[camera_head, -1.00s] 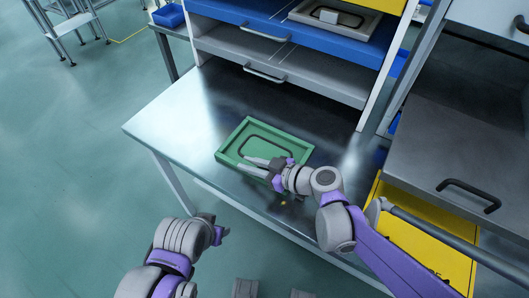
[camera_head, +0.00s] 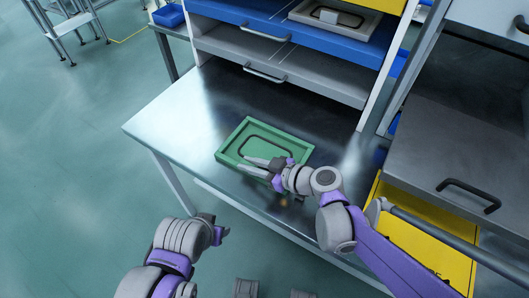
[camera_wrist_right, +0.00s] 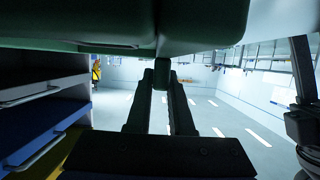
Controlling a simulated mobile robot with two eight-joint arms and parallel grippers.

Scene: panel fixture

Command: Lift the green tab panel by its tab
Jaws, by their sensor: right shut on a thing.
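The green tab panel (camera_head: 283,158), a rectangular tray-like piece with a raised rim and a dark outline inside, is at the middle of the metal table; the head view does not clearly show any gap under it.
The metal table (camera_head: 185,120) is bare left of and behind the panel. A shelf unit with a grey drawer (camera_head: 290,75) and a blue drawer (camera_head: 330,45) stands behind. A pale panel (camera_head: 345,18) lies in the blue one. A grey drawer (camera_head: 440,165) stands at the right.

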